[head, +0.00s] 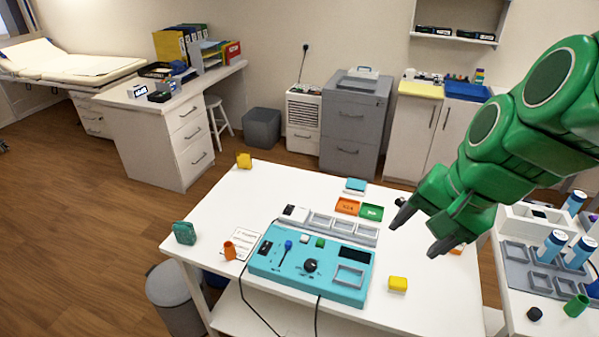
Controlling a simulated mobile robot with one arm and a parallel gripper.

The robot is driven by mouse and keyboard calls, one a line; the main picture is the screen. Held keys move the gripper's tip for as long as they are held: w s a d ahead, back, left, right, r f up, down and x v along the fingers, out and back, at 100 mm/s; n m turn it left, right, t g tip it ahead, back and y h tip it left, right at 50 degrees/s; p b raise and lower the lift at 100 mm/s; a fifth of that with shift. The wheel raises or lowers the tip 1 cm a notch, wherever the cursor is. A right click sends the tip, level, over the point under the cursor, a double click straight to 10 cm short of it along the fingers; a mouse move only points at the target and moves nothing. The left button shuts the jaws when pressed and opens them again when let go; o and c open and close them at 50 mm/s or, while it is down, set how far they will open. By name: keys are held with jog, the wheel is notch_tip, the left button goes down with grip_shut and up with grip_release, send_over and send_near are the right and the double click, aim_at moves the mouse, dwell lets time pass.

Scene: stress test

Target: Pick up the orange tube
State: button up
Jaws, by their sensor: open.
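A short orange tube (229,251) stands on the white table at its left side, beside a white printed sheet (242,243). My green gripper (413,240) hangs over the right part of the table, its two dark fingers apart and nothing between them. It is far to the right of the orange tube, with the turquoise device between them in the picture. Another orange piece (457,249) shows partly behind my gripper at the table's right edge; its shape is mostly hidden.
The turquoise device (262,268) with knobs and cables fills the table's middle. A yellow block (398,284), a teal block (185,233) and orange and green trays (347,206) lie around it. A side table at right holds blue-capped tubes (553,245) and a green cup (576,306).

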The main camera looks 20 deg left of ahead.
jog(key=w+a+f+n+h, duration=0.3)
jog(key=w+f+n+h, duration=0.5)
jog(key=w+f, duration=0.4)
jog(key=n+t+y, duration=0.3)
jog(key=n+t, duration=0.9)
jog(key=n, duration=1.4)
send_over(231, 245)
jog(key=d, duration=0.7)
notch_tip(231, 245, down, 16)
jog(key=s+a+f+n, duration=0.1)
jog(key=s+a+f, duration=0.1)
jog(key=s+a+f+n+y, duration=0.1)
jog(key=s+a+f+n, duration=0.1)
jog(key=s+a+f+n+y, duration=0.1)
jog(key=s+a+f+n, duration=0.1)
jog(key=s, duration=0.1)
jog(key=shift+a, duration=0.1)
jog(key=shift+a+r+x, duration=0.1)
jog(key=shift+x, duration=1.2)
jog(key=shift+a+r+x, duration=0.1)
jog(key=shift+r+x, duration=0.05)
jog(key=shift+x, duration=1.1)
jog(key=shift+a+r+x, duration=0.1)
jog(key=shift+x, duration=1.2)
jog(key=shift+w, duration=0.15)
jog(key=shift+c, duration=0.2)
